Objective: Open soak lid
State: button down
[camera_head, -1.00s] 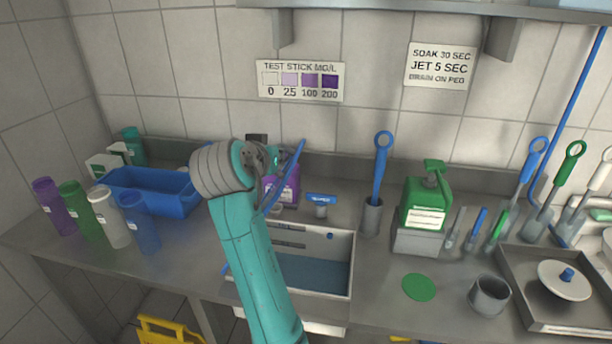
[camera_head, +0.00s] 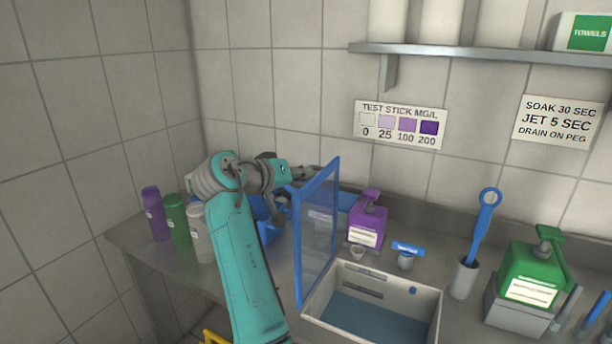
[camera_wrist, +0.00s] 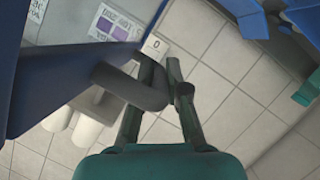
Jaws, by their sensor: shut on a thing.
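The soak lid (camera_head: 318,228) is a clear panel in a blue frame. It stands steeply raised along the left side of the soak basin (camera_head: 432,305), which is open and holds bluish liquid. My gripper (camera_head: 312,172) is at the lid's upper part, on its left side. In the wrist view, my gripper (camera_wrist: 160,84) is shut on the dark curved handle (camera_wrist: 128,84) of the lid, whose blue face (camera_wrist: 60,85) fills the left. The exact finger contact is partly hidden by the handle.
A purple pump bottle (camera_head: 367,222) and a small blue-topped pot (camera_head: 406,256) stand behind the basin. A grey holder (camera_head: 464,280) with a blue brush and a green dispenser (camera_head: 533,275) stand to the right. Several bottles and a blue tub (camera_head: 264,212) are on the left.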

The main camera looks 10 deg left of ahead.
jog(key=shift+f, duration=0.1)
jog(key=c, duration=1.2)
grip_release()
jog(key=shift+w, duration=0.1)
jog(key=v, duration=1.2)
